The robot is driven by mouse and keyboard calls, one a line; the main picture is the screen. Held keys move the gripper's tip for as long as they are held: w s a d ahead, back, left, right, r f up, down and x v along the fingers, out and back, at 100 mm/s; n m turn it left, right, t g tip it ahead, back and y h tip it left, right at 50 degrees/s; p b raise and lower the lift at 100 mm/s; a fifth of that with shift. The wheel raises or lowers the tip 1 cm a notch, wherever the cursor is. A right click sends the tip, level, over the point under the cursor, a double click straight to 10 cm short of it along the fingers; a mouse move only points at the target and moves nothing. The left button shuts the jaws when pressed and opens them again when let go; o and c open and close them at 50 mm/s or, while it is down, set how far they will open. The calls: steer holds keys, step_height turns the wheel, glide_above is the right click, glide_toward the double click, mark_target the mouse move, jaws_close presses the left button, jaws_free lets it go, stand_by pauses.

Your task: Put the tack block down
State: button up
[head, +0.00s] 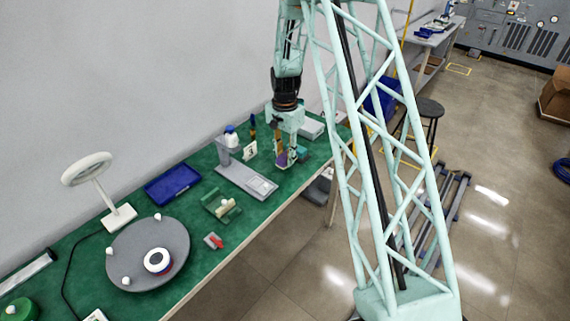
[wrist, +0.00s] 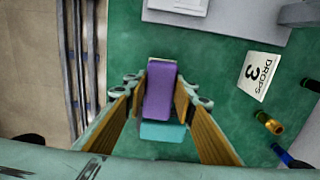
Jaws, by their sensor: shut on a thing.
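My gripper (wrist: 160,92) is shut on a purple block (wrist: 160,85), taken as the tack block, with one finger on each side of it. In the head view my gripper (head: 286,160) points down over the green bench, near its front edge, and the purple block (head: 283,159) shows between the fingers. A teal block (wrist: 162,131) shows just beside the purple one in the wrist view and right of my gripper in the head view (head: 303,153). I cannot tell whether the two blocks touch or whether the purple block touches the bench.
A card marked "DROPS 3" (wrist: 259,76) and dark bottles (wrist: 268,123) stand on the wall side. The bench's front edge (wrist: 107,60) is close. Bare green bench lies around the teal block.

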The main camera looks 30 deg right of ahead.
mark_target(285, 155)
steer(key=shift+f, duration=1.8)
steer(key=shift+f, duration=0.1)
steer(key=o, duration=1)
steer(key=shift+c, duration=0.2)
steer(key=shift+r, duration=6.1)
